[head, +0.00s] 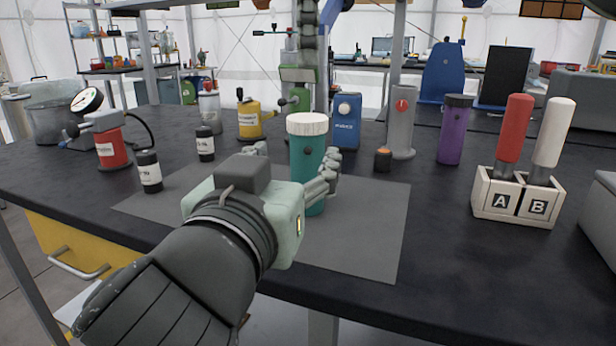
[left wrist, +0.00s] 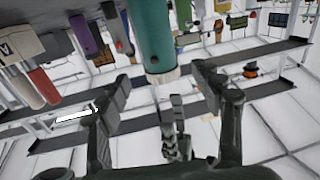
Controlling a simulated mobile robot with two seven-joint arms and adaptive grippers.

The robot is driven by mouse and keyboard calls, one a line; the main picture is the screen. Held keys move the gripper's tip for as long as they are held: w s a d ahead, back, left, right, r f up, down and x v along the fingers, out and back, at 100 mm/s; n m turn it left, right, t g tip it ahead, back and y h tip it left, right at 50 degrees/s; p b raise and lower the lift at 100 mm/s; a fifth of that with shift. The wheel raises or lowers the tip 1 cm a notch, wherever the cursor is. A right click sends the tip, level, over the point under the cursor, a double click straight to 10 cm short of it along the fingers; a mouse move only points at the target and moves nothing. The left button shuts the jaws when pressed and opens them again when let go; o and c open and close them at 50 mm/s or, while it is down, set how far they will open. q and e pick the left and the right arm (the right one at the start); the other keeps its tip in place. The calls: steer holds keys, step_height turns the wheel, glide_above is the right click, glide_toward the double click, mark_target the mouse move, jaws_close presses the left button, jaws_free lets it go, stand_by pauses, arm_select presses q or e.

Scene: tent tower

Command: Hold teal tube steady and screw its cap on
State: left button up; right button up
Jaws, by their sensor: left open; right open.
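The teal tube (head: 308,172) stands upright on the grey mat (head: 365,240), with a white cap (head: 307,124) on its top. I cannot tell whether the cap is screwed tight. My left gripper (head: 290,172) is open, with one finger on each side of the tube. The left wrist view, seen upside down, shows the tube (left wrist: 150,35) and its cap (left wrist: 163,76) between the spread fingers, with no clear contact.
Two black bottles (head: 149,171), a red pump (head: 110,145) and a yellow canister (head: 250,120) stand to the left. A blue box (head: 345,125), grey cylinder (head: 402,125), purple flask (head: 453,135) and A/B holder (head: 515,203) stand to the right. The front-right mat is clear.

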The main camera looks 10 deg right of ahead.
mark_target(303, 145)
arm_select(q)
steer(key=x, duration=0.8)
steer(key=shift+c, duration=0.6)
steer(key=shift+s, duration=0.1)
jaws_close()
